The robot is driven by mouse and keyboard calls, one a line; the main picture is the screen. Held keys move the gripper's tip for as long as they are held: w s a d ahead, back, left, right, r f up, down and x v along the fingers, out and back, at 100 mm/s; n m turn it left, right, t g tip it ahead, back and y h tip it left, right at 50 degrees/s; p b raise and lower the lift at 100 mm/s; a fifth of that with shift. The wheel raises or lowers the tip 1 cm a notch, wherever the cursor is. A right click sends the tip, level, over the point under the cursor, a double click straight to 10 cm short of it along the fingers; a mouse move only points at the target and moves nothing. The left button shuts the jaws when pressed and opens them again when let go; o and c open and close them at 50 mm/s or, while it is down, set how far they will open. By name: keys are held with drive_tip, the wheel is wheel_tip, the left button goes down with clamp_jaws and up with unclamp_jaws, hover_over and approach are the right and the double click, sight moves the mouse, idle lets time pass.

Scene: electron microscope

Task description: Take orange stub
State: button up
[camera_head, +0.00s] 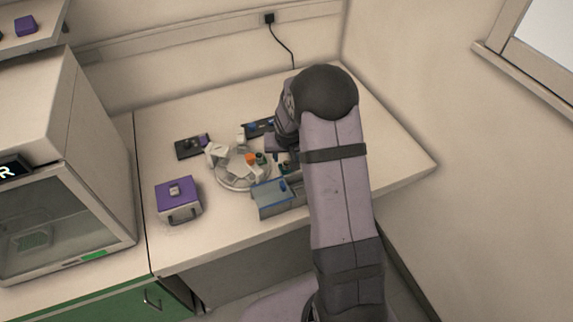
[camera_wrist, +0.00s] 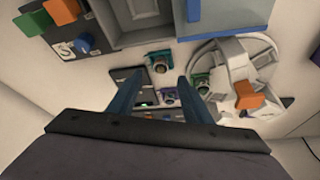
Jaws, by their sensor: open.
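An orange piece (camera_head: 250,158), which looks like the orange stub, sits on a round clear-rimmed stand (camera_head: 229,184) on the bench. In the wrist view an orange piece (camera_wrist: 247,95) shows on a white fixture at right. Another orange block (camera_wrist: 62,10) shows there at upper left; I cannot tell for sure which is the stub. My gripper (camera_wrist: 160,77) is open and empty, its two dark fingers above small green and purple parts, left of the white fixture. In the head view my arm hides most of it.
Small green-topped parts (camera_wrist: 161,61) lie near my fingertips. A grey tray with a blue clear cover (camera_head: 270,196) stands in front of the round stand. A purple box (camera_head: 178,201) is at left, beside a large cabinet (camera_head: 65,180). The bench's right side is clear.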

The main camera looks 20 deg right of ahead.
sight(286, 162)
drive_tip(key=shift+p+x, duration=0.65)
drive_tip(key=shift+x, duration=1.9)
drive_tip(key=shift+s+a, duration=0.15)
drive_tip(key=c, duration=1.1)
